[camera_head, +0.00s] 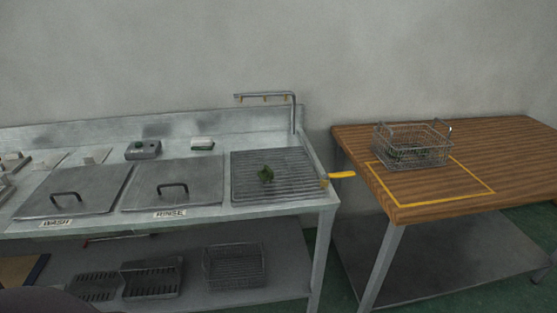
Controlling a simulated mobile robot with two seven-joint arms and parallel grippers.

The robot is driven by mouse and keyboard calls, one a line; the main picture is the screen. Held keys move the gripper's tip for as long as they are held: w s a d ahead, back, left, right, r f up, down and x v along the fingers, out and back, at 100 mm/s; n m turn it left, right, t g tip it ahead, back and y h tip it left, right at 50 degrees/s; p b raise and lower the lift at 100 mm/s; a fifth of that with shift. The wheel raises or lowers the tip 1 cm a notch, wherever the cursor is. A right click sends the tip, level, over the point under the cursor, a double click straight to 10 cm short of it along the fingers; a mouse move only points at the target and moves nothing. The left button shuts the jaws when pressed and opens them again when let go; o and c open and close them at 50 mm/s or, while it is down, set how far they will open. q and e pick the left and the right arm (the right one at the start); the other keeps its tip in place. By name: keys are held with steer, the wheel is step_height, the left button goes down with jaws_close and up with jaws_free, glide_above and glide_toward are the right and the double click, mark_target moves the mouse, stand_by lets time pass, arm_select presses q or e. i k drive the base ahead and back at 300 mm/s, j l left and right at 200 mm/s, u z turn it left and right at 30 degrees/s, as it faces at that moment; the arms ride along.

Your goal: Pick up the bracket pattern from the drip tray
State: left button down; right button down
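A small dark green piece, which looks like the bracket pattern (265,174), lies on the ribbed drip tray (295,190) at the right end of the steel bench. Neither of my grippers shows in the head view.
Two lidded tanks marked WASH (88,187) and RINSE (198,181) stand left of the tray. A hooked rail (265,96) rises behind it, and a yellow handle (342,175) sticks out right. A wire basket (425,154) with green pieces stands on the wooden table (460,202).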

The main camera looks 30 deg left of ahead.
mark_target(267, 174)
steer(key=u, duration=1.15)
